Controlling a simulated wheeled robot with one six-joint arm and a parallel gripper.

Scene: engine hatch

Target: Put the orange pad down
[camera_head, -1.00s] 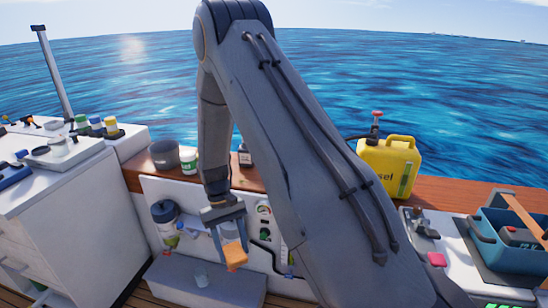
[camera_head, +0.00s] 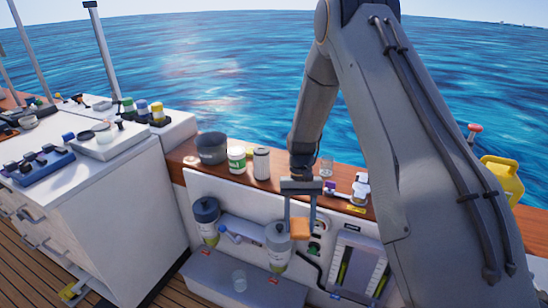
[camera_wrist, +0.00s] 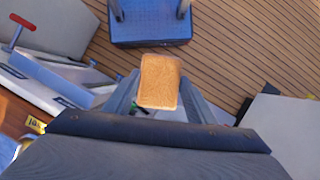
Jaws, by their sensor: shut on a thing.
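The orange pad (camera_head: 299,229) is a small block held between the fingertips of my gripper (camera_head: 300,222). In the head view it hangs in front of the white panel below the wooden ledge, apart from the surfaces around it as far as I can tell. The wrist view shows the pad (camera_wrist: 159,81) face on, with the dark fingers of my gripper (camera_wrist: 158,92) closed on its two sides.
The wooden ledge (camera_head: 183,158) carries a grey pot (camera_head: 212,148), a white-green can (camera_head: 236,159) and a silver can (camera_head: 261,163). A grey box (camera_head: 215,285) with a glass lies below. A blue step (camera_wrist: 150,30) stands on open planked deck (camera_wrist: 235,50).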

